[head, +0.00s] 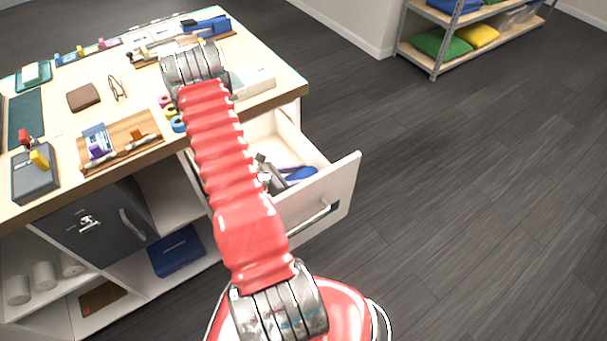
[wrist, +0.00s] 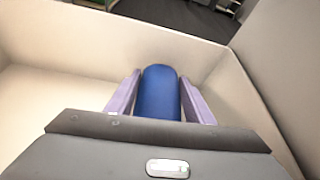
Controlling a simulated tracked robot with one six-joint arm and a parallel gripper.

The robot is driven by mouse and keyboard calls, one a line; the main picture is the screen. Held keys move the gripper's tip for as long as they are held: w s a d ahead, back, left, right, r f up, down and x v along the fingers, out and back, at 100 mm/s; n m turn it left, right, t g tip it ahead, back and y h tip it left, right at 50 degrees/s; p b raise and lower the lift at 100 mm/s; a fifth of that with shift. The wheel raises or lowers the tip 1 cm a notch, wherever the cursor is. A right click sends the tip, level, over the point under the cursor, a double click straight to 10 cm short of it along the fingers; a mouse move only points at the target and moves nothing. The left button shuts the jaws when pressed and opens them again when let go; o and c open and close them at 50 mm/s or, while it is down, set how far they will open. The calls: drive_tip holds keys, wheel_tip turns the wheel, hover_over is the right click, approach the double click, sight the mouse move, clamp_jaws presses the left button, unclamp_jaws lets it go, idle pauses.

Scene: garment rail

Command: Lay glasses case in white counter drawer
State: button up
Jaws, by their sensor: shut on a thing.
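The white counter drawer (head: 337,184) stands pulled out from the counter in the head view. In the wrist view its pale walls (wrist: 215,45) surround my gripper. The glasses case (wrist: 160,93) is a blue, rounded, long shape between the two purple fingers of my gripper (wrist: 160,100). My gripper is shut on it. In the head view the blue case (head: 302,174) shows inside the drawer, low between its walls, and my gripper (head: 280,176) is partly hidden by my red arm. I cannot tell whether the case touches the drawer floor.
The counter top (head: 60,115) holds a brown wallet (head: 83,97), glasses (head: 117,88), a wooden tray (head: 145,126) and several small things. A dark grey cabinet door (head: 95,225) is below. A shelf rack (head: 440,50) stands at the back. The floor at right is clear.

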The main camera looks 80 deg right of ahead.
drive_tip(key=shift+f, duration=0.55)
drive_tip(key=o, duration=1.1)
drive_tip(key=shift+r, duration=0.1)
drive_tip(key=shift+r, duration=0.5)
drive_tip(key=v, duration=1.2)
